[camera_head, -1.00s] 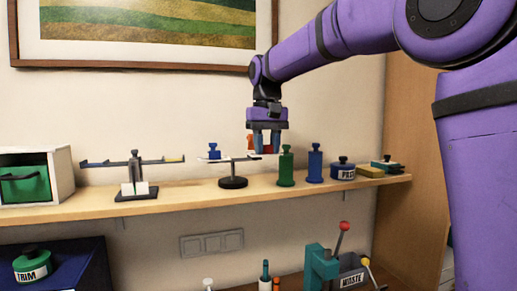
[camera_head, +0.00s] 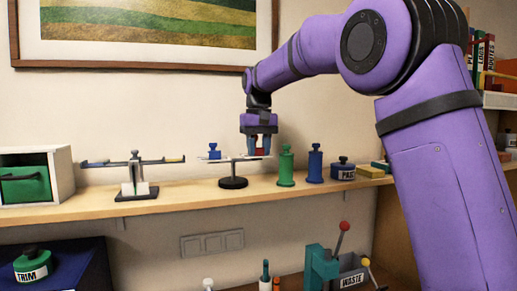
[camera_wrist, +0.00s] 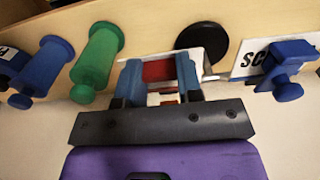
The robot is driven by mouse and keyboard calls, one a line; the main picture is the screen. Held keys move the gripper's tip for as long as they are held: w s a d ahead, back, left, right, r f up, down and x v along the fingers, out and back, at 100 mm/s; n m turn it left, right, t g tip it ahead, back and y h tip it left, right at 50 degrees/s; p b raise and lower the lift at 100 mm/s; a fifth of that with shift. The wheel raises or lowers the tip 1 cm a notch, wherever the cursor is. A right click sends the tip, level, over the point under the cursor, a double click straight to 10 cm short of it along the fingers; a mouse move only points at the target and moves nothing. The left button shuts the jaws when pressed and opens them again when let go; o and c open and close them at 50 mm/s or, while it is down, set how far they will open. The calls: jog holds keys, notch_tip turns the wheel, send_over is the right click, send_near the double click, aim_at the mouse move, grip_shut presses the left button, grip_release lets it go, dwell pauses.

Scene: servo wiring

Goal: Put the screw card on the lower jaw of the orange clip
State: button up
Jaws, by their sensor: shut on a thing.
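My gripper (camera_head: 262,145) points down at the right end of the small black-based stand (camera_head: 233,183) on the shelf. Its fingers are shut on a red-orange piece (camera_wrist: 158,72), which looks like the orange clip. White parts show at that piece in the wrist view; its jaws cannot be made out. A white card (camera_wrist: 252,56) lettered "SC…" lies at the stand's other end, with a blue knobbed piece (camera_wrist: 285,68) over it. The blue piece also shows in the head view (camera_head: 214,151). The rest of the lettering is hidden.
A green knobbed cylinder (camera_head: 286,168) and a blue one (camera_head: 315,166) stand close right of my gripper. A dark blue labelled pot (camera_head: 343,171) is further right. A balance (camera_head: 135,172) stands left, beside a white box with a green drawer (camera_head: 25,185).

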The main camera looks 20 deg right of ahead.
jog(key=o, duration=0.9)
jog(key=shift+f, duration=0.1)
notch_tip(320, 180, up, 12)
